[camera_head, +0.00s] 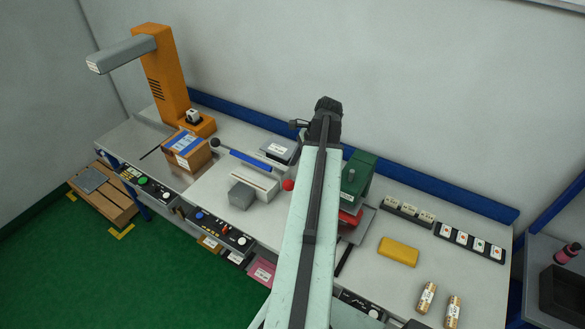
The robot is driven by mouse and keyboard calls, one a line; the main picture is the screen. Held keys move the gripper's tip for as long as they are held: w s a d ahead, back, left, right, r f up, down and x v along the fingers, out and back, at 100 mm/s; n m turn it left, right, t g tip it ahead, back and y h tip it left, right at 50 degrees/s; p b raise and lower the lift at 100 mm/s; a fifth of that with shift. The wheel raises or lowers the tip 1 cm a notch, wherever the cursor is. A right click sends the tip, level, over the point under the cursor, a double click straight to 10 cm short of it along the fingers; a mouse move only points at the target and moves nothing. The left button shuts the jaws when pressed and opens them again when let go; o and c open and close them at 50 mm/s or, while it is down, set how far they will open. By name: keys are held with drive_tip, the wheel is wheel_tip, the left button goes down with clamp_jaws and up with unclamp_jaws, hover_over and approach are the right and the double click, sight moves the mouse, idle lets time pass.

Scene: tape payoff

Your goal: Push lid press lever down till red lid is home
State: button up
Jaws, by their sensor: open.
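A green press (358,176) stands on the bench just right of my arm, with a grey knob on it. A red part (349,218) shows low at its front, partly hidden by my arm; I cannot tell whether it is the lid or how it sits. A red ball knob (288,185) shows just left of my arm; I cannot tell whether it belongs to the press lever. My pale arm runs up the middle to a dark joint. I cannot make out my gripper's fingers, so its place relative to the lever is hidden.
Left of my arm are a blue-barred device (251,161), a grey block (242,195), a cardboard box (188,151) and an orange column (167,75). To the right are a yellow block (398,251), labelled racks (470,242) and two cylinders. A blue rail backs the bench.

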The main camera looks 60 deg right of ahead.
sight(291, 181)
drive_tip(key=b+x, duration=0.7)
drive_tip(key=shift+s+d+f+b, duration=0.1)
drive_tip(key=shift+d+f+b, duration=0.05)
drive_tip(key=shift+f+b, duration=0.25)
drive_tip(key=shift+r, duration=0.1)
